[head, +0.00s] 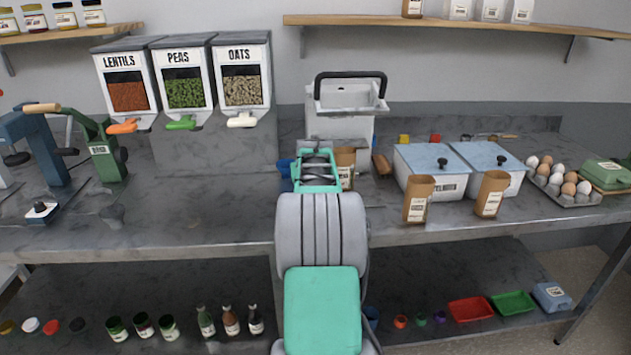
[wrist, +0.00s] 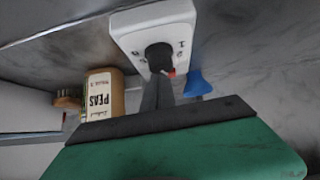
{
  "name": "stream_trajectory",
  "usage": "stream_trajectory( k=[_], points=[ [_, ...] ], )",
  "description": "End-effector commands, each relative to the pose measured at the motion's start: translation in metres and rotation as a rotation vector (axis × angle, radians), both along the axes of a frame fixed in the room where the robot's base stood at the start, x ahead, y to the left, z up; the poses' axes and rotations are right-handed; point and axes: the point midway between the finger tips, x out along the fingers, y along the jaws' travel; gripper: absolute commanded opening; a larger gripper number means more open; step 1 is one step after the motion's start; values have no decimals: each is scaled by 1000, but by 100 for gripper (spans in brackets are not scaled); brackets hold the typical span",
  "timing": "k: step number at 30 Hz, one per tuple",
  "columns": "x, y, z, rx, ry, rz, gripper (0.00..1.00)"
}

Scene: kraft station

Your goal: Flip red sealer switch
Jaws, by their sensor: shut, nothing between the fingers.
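The sealer (head: 340,125), a white machine with a black handle, stands at the back of the counter behind my arm. In the wrist view a white panel (wrist: 130,25) carries a round black knob (wrist: 158,56) with numbers around it. A small red part (wrist: 172,72) shows at the knob's lower edge; I cannot tell whether it is the switch or a pointer. My gripper (wrist: 165,92) is shut and empty, its fingers just below the knob; contact cannot be told. In the head view my arm hides the fingertips and knob.
A paper peas bag (wrist: 103,95) stands close beside my gripper, and a blue object (wrist: 198,84) is on the other side. White lidded bins (head: 430,160), paper bags (head: 418,200) and an egg tray (head: 562,185) are on the right.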

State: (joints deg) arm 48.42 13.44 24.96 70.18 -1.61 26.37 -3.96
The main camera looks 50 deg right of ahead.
Motion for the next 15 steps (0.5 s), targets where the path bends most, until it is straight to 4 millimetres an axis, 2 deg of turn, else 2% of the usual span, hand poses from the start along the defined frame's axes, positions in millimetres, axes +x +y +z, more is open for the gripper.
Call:
stream_trajectory(
  k=[15],
  points=[
    [5, 5, 3, 0, 0, -4, 0]
  ],
)
